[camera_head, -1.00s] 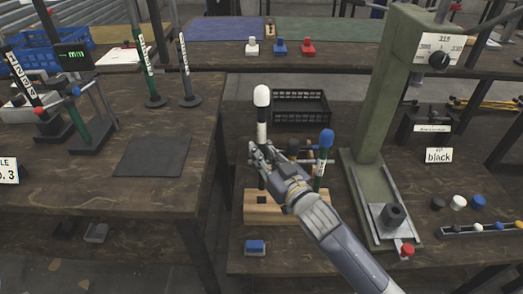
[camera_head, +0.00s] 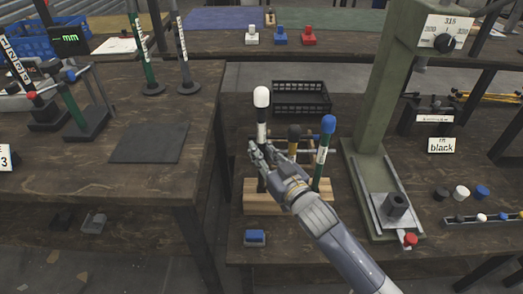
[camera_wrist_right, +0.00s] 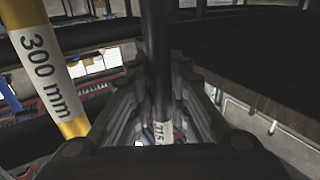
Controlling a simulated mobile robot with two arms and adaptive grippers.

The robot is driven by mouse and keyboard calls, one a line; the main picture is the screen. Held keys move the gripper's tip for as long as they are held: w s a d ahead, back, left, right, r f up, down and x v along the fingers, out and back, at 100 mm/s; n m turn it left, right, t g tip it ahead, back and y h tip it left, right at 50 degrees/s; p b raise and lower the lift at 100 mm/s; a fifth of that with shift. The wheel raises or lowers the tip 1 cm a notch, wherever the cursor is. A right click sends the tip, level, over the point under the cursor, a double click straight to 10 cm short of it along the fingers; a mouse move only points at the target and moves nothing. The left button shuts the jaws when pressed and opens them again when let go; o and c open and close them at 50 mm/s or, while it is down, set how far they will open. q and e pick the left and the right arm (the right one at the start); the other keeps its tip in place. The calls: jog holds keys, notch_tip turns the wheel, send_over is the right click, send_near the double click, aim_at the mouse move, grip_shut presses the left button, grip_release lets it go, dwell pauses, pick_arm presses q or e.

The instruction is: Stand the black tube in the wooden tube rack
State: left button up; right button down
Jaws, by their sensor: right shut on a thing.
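The black tube (camera_head: 262,131) with a white cap (camera_head: 262,97) stands upright in my right gripper (camera_head: 262,158), which is shut on it. In the right wrist view the black tube (camera_wrist_right: 155,55) runs between the fingers, with a white label partly showing. The wooden tube rack (camera_head: 255,208) is on the lower bench directly below the gripper. The tube's lower end meets the rack's top in the head view; I cannot tell how deep it sits in a hole. My left gripper is not in view.
The green press (camera_head: 368,110) is right of the arm. A black crate (camera_head: 301,98) lies behind, a blue block (camera_head: 255,238) in front.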

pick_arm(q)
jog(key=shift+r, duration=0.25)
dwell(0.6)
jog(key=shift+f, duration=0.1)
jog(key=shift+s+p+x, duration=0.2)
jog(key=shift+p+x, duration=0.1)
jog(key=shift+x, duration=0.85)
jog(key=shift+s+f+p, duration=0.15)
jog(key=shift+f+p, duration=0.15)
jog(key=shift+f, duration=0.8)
